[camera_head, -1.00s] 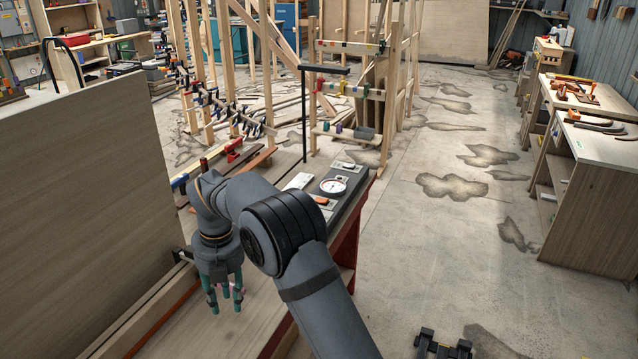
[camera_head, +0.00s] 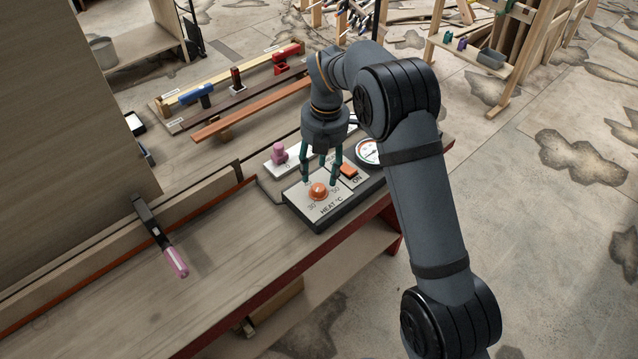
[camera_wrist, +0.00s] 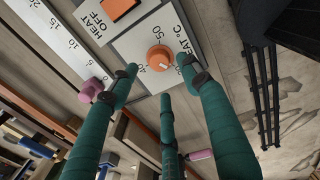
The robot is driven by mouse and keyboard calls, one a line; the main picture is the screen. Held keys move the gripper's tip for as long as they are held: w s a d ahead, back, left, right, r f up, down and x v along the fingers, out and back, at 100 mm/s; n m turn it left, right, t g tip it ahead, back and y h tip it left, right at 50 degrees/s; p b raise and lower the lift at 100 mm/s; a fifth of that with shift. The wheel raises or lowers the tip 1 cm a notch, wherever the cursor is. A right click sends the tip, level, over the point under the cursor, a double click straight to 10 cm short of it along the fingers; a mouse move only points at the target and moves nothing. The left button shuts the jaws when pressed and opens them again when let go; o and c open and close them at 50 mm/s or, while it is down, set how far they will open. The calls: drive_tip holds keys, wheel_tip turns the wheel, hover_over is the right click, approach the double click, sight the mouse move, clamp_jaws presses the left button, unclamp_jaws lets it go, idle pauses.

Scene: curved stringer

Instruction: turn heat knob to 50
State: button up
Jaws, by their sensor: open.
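The heat knob (camera_head: 318,191) is a small orange round knob on a light plate marked HEAT °C, at the near end of the dark control box (camera_head: 308,219). In the wrist view the knob (camera_wrist: 160,57) shows between the labels 40 and 50. A small white mark is on it, but its exact reading cannot be told. My gripper (camera_head: 321,177) has green fingers, spread open and pointing down just above and behind the knob. In the wrist view the fingers (camera_wrist: 161,80) reach toward the knob with space around it. Contact is not visible.
An orange ON/OFF switch (camera_head: 348,170), a round gauge (camera_head: 369,151) and a pink knob (camera_head: 279,153) sit close by. A clamp with a pink handle (camera_head: 174,262) lies on the bench to the left. The bench front (camera_head: 215,305) is clear.

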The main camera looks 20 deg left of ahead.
sight(319, 187)
drive_tip(key=f, duration=0.5)
drive_tip(key=shift+a+f+p, duration=0.3)
drive_tip(key=shift+f+p, duration=0.05)
drive_tip(key=shift+f, duration=0.05)
drive_tip(key=shift+w+f, duration=0.1)
drive_tip(key=shift+f, duration=0.15)
drive_tip(key=shift+c, duration=1.1)
drive_tip(key=c, duration=0.9)
